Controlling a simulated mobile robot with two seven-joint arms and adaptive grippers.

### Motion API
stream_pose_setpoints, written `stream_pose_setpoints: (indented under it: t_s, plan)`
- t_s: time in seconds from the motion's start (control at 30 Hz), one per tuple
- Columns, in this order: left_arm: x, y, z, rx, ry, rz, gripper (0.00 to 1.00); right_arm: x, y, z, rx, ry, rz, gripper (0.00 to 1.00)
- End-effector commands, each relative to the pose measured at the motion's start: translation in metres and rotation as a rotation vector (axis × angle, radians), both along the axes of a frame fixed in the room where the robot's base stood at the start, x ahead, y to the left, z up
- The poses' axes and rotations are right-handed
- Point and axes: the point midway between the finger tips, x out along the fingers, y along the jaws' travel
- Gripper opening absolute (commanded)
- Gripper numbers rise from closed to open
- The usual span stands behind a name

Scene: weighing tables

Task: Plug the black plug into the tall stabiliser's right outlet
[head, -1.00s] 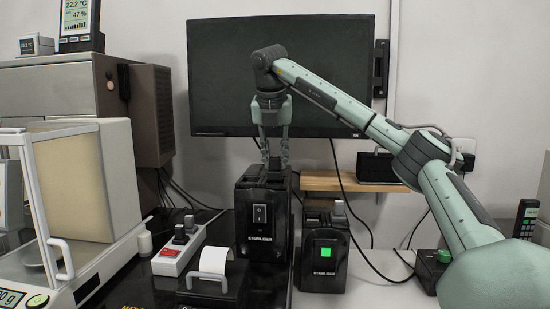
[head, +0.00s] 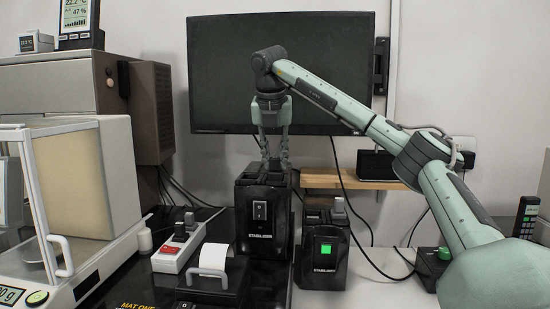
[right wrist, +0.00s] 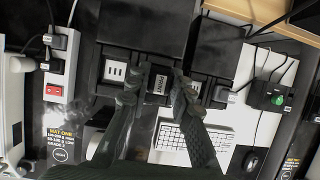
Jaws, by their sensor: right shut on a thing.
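The tall stabiliser (head: 262,220) stands upright on the black table, with a rocker switch on its front. My right gripper (head: 274,160) points down at its top from above. In the right wrist view the right gripper (right wrist: 160,90) is shut on a small black piece with a pale label, the black plug (right wrist: 160,84). The head view hides most of the plug behind the fingers and the stabiliser's upper edge. A pale socket face (right wrist: 115,70) shows left of the fingers. I cannot tell whether the plug's pins are in the right outlet. My left gripper is not in view.
A shorter stabiliser (head: 322,255) with a green switch and a grey plug stands close on the right. A power strip (head: 180,246) and a label printer (head: 213,275) lie to the left. The monitor (head: 230,80) is behind, beside a wooden shelf (head: 320,182). Cables hang behind.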

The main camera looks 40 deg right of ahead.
Motion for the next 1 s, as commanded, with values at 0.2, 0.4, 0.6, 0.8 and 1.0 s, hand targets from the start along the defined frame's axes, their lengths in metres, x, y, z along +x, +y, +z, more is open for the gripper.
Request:
stream_pose_setpoints:
  t_s: [0.2,0.4,0.6,0.8,1.0]
  plan:
    - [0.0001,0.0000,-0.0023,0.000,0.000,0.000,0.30,0.0000,-0.0001,-0.0038,0.000,0.000,0.000,0.00]
    - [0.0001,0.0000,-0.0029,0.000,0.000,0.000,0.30,0.0000,0.0000,-0.0052,0.000,-0.001,0.000,0.26]
    - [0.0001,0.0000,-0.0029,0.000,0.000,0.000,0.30,0.0000,0.0000,-0.0052,0.001,-0.001,0.000,0.45]
    - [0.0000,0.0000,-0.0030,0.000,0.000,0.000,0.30,0.0000,-0.0001,-0.0053,0.000,0.000,0.000,0.49]
    - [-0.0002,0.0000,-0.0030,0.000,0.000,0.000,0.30,0.0000,-0.0001,-0.0053,0.000,0.000,0.000,0.70]
